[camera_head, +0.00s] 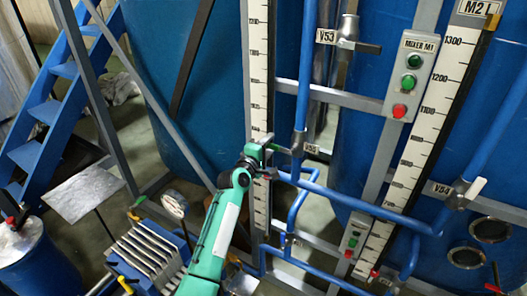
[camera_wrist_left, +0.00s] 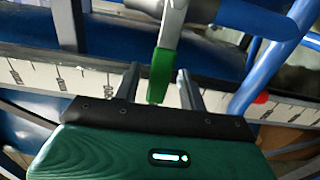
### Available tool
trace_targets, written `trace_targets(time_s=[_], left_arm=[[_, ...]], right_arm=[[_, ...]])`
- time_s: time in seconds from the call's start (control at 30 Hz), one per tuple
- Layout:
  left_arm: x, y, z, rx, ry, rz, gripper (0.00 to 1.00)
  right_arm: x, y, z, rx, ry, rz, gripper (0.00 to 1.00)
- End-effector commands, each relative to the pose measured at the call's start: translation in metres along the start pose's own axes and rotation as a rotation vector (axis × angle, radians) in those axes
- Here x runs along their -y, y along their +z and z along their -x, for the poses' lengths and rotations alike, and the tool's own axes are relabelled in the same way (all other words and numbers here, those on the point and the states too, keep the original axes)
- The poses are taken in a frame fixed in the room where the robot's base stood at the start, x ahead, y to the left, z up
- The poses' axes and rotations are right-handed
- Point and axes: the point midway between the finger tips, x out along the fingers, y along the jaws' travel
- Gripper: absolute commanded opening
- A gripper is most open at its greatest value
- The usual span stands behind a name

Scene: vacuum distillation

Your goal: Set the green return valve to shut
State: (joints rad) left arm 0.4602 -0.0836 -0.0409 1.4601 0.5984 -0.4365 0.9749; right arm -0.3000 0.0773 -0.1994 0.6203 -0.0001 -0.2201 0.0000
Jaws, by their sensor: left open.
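The green valve handle (camera_wrist_left: 162,76) shows in the left wrist view as a short green lever hanging from a grey metal valve body (camera_wrist_left: 174,18). In the head view a small green piece (camera_head: 267,139) shows at the tip of my left gripper (camera_head: 258,153), beside the pipe valve with a V52-like tag (camera_head: 311,148). In the left wrist view my left gripper (camera_wrist_left: 159,71) is open. Its two fingers stand on either side of the green handle, with visible gaps; contact is not seen. My right gripper is not in view.
Blue pipes (camera_head: 306,95) and white level scales (camera_head: 258,70) stand close around the gripper. Valve V53 (camera_head: 347,44) is above and valve V54 (camera_head: 458,195) to the right. The mixer panel (camera_head: 411,76) has green and red buttons. Blue stairs (camera_head: 62,70) stand at left.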

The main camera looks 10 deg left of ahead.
Motion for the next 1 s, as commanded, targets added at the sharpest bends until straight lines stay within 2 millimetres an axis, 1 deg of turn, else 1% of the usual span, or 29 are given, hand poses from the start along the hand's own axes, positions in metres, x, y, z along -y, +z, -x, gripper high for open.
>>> trace_targets(time_s=[0.13,0.23,0.7,0.83,1.0], left_arm=[[0.002,0.000,0.011,-0.001,0.002,0.001,0.42],[0.003,0.000,0.026,-0.001,0.001,0.001,0.42],[0.004,0.000,0.111,-0.001,-0.001,0.000,0.42],[0.003,0.000,0.126,-0.001,-0.001,0.001,0.42],[0.001,0.000,0.136,0.000,-0.001,0.001,0.42]], right_arm=[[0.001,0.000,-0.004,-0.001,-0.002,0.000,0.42],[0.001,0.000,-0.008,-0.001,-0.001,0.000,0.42],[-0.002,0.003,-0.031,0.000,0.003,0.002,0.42],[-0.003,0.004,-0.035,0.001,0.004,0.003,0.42],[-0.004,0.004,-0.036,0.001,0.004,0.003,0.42]])
